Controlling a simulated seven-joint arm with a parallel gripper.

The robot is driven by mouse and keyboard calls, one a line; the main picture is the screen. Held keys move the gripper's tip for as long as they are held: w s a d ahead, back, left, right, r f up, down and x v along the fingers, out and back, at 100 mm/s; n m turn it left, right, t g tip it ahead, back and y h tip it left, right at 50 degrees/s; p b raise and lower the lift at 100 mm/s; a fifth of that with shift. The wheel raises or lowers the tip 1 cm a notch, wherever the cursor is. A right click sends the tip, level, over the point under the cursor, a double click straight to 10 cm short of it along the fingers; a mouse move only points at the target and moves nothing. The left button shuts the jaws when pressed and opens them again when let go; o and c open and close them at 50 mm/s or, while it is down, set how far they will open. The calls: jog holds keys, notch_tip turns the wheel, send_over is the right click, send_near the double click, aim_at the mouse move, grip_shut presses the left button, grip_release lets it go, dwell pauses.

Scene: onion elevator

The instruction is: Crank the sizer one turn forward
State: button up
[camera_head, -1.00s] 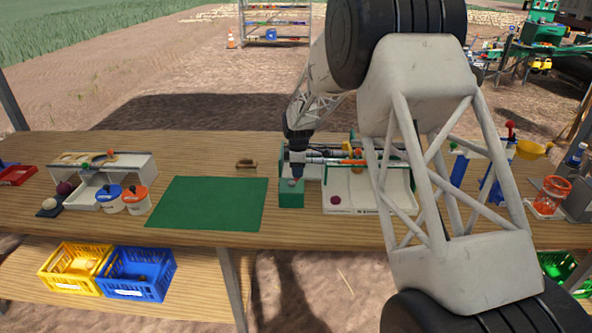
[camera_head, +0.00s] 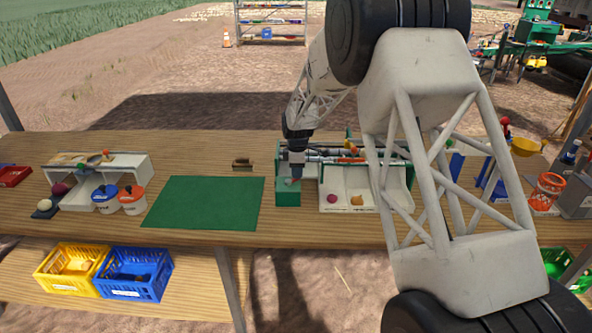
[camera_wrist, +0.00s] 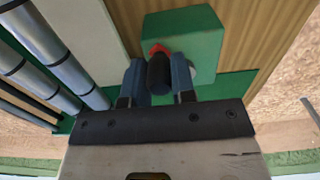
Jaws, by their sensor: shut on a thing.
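The sizer's grey rollers (camera_head: 325,153) lie in a green frame behind a white tray (camera_head: 343,209); the rollers also show at left in the wrist view (camera_wrist: 57,60). A green crank box (camera_head: 287,197) stands at the sizer's left end. My gripper (camera_head: 294,172) is over this box. In the wrist view my gripper (camera_wrist: 159,75) has its two fingers on either side of a black crank handle (camera_wrist: 160,72) with a red part behind it, and is shut on it. A purple onion (camera_head: 332,199) and a yellow-orange onion (camera_head: 357,200) lie in the tray. My arm hides the sizer's right part.
A green mat (camera_head: 205,203) lies clear to the left. A small brown object (camera_head: 242,164) lies behind the mat. Yellow and blue crates (camera_head: 135,273) sit on the lower shelf.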

jog(key=shift+s, duration=0.25)
dwell(0.3)
jog(key=shift+s+d, duration=0.25)
jog(key=shift+s, duration=0.15)
jog(key=shift+s, duration=0.3)
dwell(0.3)
jog(key=shift+s, duration=0.4)
jog(key=shift+d, duration=0.1)
